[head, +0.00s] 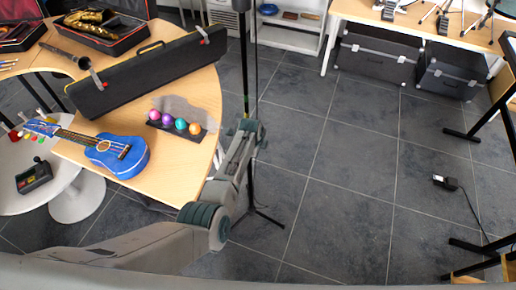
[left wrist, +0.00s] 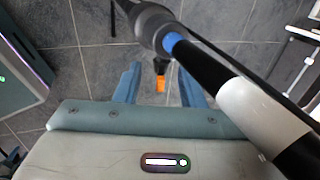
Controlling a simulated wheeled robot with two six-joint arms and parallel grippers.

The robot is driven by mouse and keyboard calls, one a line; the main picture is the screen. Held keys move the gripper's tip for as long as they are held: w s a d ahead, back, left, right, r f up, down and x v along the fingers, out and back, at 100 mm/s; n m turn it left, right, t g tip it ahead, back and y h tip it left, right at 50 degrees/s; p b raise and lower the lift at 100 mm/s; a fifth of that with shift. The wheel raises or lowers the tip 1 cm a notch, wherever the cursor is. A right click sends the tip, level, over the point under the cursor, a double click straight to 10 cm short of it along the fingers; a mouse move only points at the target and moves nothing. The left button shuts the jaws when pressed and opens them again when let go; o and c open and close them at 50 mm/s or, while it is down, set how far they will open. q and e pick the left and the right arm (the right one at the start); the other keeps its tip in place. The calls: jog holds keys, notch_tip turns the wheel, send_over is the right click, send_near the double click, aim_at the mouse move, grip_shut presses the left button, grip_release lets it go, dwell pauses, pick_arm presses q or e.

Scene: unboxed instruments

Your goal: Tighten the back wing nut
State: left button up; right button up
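A tall black stand with a thin pole (head: 244,60) and tripod legs rises from the floor beside the wooden table. My left gripper (head: 246,124) is at the pole in the head view; its fingertips are too small to make out there. In the left wrist view my left gripper (left wrist: 158,82) is open, its two blue-grey fingers apart. A small orange piece on a black stub (left wrist: 161,84), possibly a wing nut, shows between the fingers; contact cannot be told. A thick black and white tube (left wrist: 245,100) with a grey collar crosses close at the right. My right gripper is out of view.
The wooden table (head: 80,155) at left holds a blue ukulele (head: 118,155), a long black case (head: 150,72) and coloured eggs on a rack (head: 175,123). A round white table (head: 60,180) is beside it. The tiled floor to the right is mostly clear.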

pick_arm(q)
jog(key=c, duration=0.7)
grip_shut()
jog(key=shift+g, duration=0.6)
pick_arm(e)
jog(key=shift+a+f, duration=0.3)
pick_arm(q)
jog(key=o, duration=0.7)
grip_release()
jog(key=shift+w, duration=0.1)
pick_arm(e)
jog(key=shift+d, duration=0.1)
